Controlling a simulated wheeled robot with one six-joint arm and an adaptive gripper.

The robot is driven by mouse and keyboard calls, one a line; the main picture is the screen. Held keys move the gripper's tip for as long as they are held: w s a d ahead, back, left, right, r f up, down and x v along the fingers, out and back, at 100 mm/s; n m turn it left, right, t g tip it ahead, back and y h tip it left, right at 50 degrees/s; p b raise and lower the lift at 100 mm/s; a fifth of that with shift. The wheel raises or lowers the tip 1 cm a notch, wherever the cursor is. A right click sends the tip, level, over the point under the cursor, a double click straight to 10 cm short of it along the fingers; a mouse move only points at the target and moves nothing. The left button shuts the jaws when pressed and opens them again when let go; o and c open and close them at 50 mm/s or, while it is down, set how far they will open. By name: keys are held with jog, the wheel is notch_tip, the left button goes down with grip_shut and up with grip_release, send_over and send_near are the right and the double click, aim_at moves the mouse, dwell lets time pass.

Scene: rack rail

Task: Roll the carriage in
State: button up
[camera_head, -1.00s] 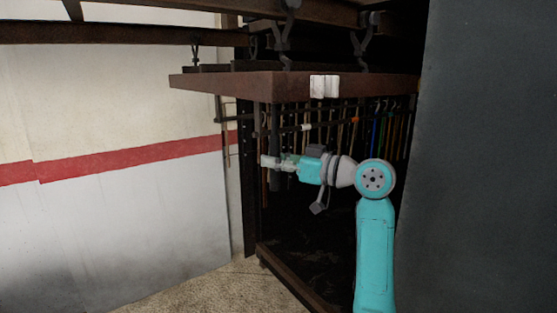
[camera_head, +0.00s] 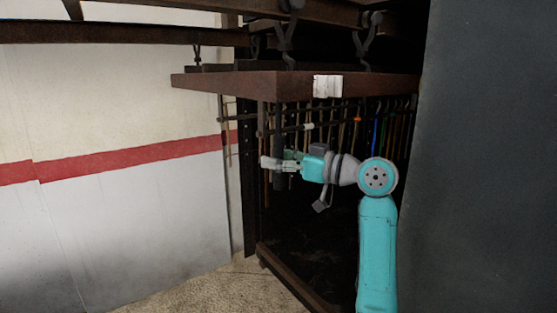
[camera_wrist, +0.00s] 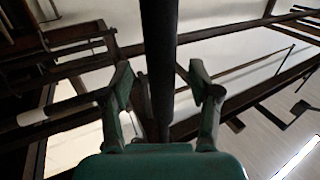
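The carriage is a rusty brown frame (camera_head: 230,84) hanging by dark hooks (camera_head: 368,40) from an overhead rail (camera_head: 110,33). Its front beam carries a white label (camera_head: 327,86), and several thin rods with coloured marks hang below it. A dark upright bar (camera_head: 277,130) hangs down near its left front corner. My gripper (camera_head: 268,162) points left at that bar's height. In the wrist view the bar (camera_wrist: 161,50) passes between the two fingers of my gripper (camera_wrist: 161,88). The fingers stand apart, with gaps beside the bar; whether either touches it is unclear.
A white wall (camera_head: 110,110) with a red stripe stands on the left. A large dark panel (camera_head: 490,150) fills the right, close to my arm. A low rusty floor rail (camera_head: 285,280) runs below. Bare floor (camera_head: 215,290) shows at the bottom left.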

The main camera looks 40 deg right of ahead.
jog(key=shift+s, duration=0.1)
dwell(0.4)
jog(key=v, duration=0.9)
dwell(0.8)
jog(key=shift+a, duration=0.1)
